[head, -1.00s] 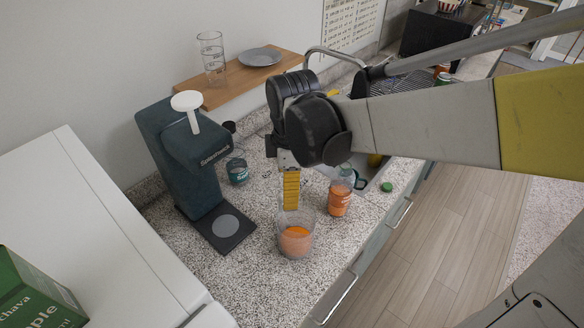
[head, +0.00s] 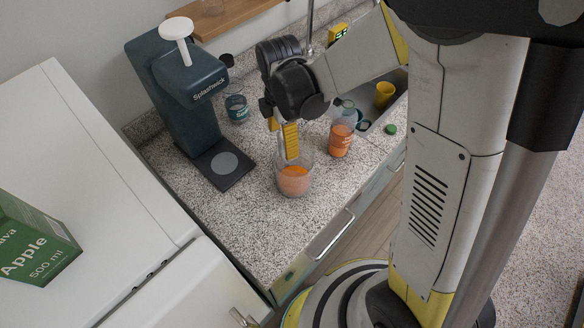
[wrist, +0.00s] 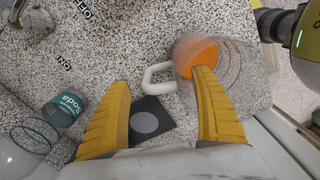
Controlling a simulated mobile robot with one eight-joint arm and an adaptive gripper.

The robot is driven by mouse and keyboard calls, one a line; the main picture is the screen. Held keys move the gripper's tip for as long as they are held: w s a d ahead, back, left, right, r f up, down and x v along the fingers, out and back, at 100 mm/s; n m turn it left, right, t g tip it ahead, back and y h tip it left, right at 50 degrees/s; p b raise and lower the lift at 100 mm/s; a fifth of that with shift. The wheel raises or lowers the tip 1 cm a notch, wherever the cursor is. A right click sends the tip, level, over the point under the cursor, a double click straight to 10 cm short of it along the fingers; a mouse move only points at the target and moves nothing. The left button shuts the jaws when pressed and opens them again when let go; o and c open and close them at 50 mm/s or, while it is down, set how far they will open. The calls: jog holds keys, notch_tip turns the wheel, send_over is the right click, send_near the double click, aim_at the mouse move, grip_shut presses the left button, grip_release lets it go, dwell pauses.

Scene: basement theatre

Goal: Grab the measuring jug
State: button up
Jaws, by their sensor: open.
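The measuring jug (head: 294,181) is a clear vessel with orange contents, standing upright on the speckled counter. In the wrist view the jug (wrist: 232,62) is at upper right, its white handle (wrist: 158,80) pointing left. My gripper (head: 289,145) has yellow fingers and hangs over the jug, pointing down. In the wrist view the gripper (wrist: 162,85) is open; the handle shows between the fingertips and the right fingertip overlaps the jug's near side. I cannot tell whether that finger is inside the rim or touching the jug. Nothing is held.
A glass of orange drink (head: 341,140) stands close right of the jug. A dark blue Splashwick machine (head: 186,95) with a black base plate stands to the left. A teal Soda container (head: 237,108) is behind, a green cap (head: 390,129) at right. The counter's front is clear.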

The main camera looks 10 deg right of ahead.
jog(key=shift+f, duration=0.6)
jog(key=shift+r, duration=0.1)
jog(key=c, duration=1.6)
jog(key=shift+r, duration=0.15)
